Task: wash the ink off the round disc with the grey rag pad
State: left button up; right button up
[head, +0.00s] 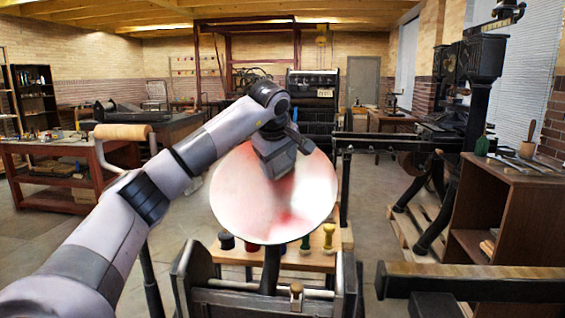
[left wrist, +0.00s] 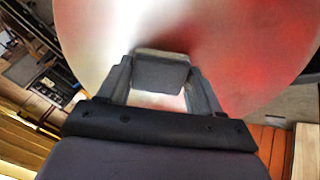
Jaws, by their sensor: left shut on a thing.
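The round disc (head: 235,205) stands tilted up in the middle of the head view. Red ink shows on its right side and near its lower edge, with a pinkish patch at the upper left; much of its left is whitish. The disc also fills the top of the left wrist view (left wrist: 100,35), with red on the right. My left gripper (head: 278,162) is in front of the disc's upper middle. It is shut on the grey rag pad (left wrist: 160,73), which faces the disc; I cannot tell whether they touch. My right gripper is out of view.
Several ink pots and small tools, including a yellow one (head: 328,236), stand on a wooden table (head: 235,256) behind the disc. A black press beam (head: 470,282) lies at lower right. A brown cabinet (head: 520,210) stands at right, a workbench (head: 60,150) at left.

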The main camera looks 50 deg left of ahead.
aim_at(254, 218)
pick_arm(q)
jog(key=s+f+b, duration=0.1)
jog(key=s+d+f+b, duration=0.1)
jog(key=s+b, duration=0.1)
jog(key=shift+f, duration=0.3)
jog(key=shift+s+d+f+b, duration=0.2)
jog(key=shift+s+b, duration=0.2)
jog(key=shift+s, duration=0.3)
jog(key=s+f+b, duration=0.1)
jog(key=s+d+f+b, duration=0.1)
jog(key=s+f+b, duration=0.1)
jog(key=shift+s, duration=0.25)
jog(key=shift+s+d+f+b, duration=0.1)
jog(key=shift+s+d+b, duration=0.1)
jog(key=shift+s+b, duration=0.15)
jog(key=shift+s+d+f+b, duration=0.2)
jog(key=shift+s+f+b, duration=0.45)
jog(key=shift+s, duration=0.2)
jog(key=shift+s+d+f, duration=0.2)
jog(key=shift+s+f, duration=0.05)
jog(key=shift+s, duration=0.15)
